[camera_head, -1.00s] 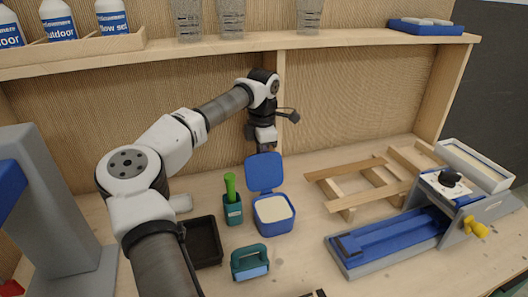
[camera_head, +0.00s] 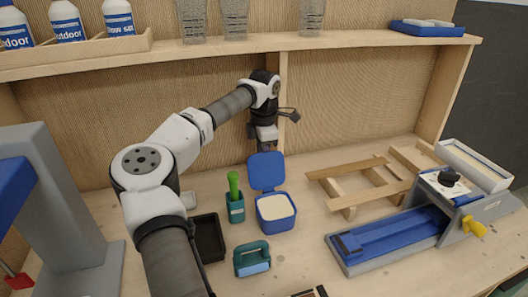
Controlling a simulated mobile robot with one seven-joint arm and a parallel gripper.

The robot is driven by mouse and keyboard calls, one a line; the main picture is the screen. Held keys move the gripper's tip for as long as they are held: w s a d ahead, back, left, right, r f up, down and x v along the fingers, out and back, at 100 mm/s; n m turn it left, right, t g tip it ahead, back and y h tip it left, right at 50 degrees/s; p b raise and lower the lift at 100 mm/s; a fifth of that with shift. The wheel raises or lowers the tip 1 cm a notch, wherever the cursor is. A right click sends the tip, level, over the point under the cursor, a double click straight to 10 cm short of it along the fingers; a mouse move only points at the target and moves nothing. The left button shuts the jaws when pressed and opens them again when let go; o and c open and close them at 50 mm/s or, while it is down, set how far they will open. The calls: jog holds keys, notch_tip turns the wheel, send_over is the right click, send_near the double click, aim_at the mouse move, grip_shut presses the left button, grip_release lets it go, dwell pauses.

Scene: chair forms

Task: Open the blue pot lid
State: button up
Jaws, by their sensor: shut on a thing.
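The blue pot (camera_head: 276,221) stands on the workbench near the middle, with a pale cream filling showing inside. Its blue lid (camera_head: 266,171) stands raised and nearly upright at the pot's back edge, so the pot is open. My gripper (camera_head: 267,148) is at the top edge of the lid, pointing down, and is shut on it. The fingertips are small and partly hidden behind the lid.
A teal holder (camera_head: 235,209) with a green-handled tool stands left of the pot. A teal block tool (camera_head: 252,260) lies in front, and a black tray (camera_head: 206,238) is at the left. A wooden frame (camera_head: 362,183) and a blue-grey machine (camera_head: 390,240) are at the right.

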jog(key=shift+o, duration=1.4)
jog(key=shift+w+a+f, duration=0.4)
jog(key=shift+w+f, duration=0.15)
jog(key=shift+f, duration=0.05)
jog(key=shift+r, duration=0.15)
jog(key=shift+s+d+r, duration=0.1)
